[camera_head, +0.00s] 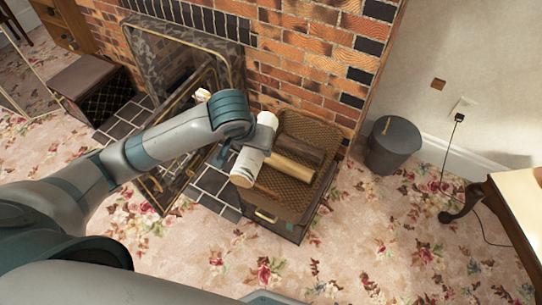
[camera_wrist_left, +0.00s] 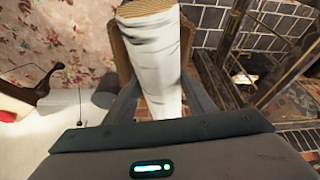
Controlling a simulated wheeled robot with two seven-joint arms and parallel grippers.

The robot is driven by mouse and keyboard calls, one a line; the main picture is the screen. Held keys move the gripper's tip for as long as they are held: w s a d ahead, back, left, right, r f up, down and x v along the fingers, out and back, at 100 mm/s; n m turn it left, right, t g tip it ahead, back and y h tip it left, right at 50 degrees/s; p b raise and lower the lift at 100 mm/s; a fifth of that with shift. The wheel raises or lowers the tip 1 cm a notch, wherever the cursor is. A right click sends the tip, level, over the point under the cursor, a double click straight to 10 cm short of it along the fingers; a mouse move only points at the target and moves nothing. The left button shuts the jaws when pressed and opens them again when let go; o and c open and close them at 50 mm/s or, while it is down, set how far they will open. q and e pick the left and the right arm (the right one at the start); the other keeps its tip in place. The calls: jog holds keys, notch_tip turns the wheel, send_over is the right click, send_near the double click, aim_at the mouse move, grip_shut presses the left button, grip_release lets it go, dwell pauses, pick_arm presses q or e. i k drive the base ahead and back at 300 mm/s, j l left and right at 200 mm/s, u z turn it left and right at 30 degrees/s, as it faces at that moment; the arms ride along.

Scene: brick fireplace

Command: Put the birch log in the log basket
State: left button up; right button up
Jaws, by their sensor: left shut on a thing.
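The white birch log (camera_head: 249,165) is held over the left part of the log basket (camera_head: 286,229), tilted with its lower end toward the basket's front. The basket is dark, with a woven tan inside and a brass handle. My left gripper (camera_head: 262,137) is shut on the log near its upper end. In the left wrist view the log (camera_wrist_left: 152,65) runs between the fingers of the gripper (camera_wrist_left: 155,90). Whether the log touches the basket I cannot tell. My right gripper is not in view.
Two brown logs, a dark one (camera_head: 300,147) and a lighter one (camera_head: 290,167), lie in the basket. A dark bucket (camera_head: 393,146) stands to its right. The fireplace screen (camera_head: 190,70) is behind my left arm. A table (camera_head: 520,195) stands at the far right; flowered carpet lies clear in front.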

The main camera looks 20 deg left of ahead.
aim_at(276, 190)
jog(key=i+l+u, duration=0.4)
jog(key=l+u, duration=0.25)
jog(key=i+l+u, duration=0.15)
jog(key=u, duration=0.15)
jog(key=l+u, duration=0.3)
jog(key=l, duration=0.2)
jog(key=i+l+u, duration=0.1)
jog(key=l, duration=0.3)
jog(key=l+u, duration=0.15)
jog(key=l, duration=0.2)
jog(key=i, duration=0.05)
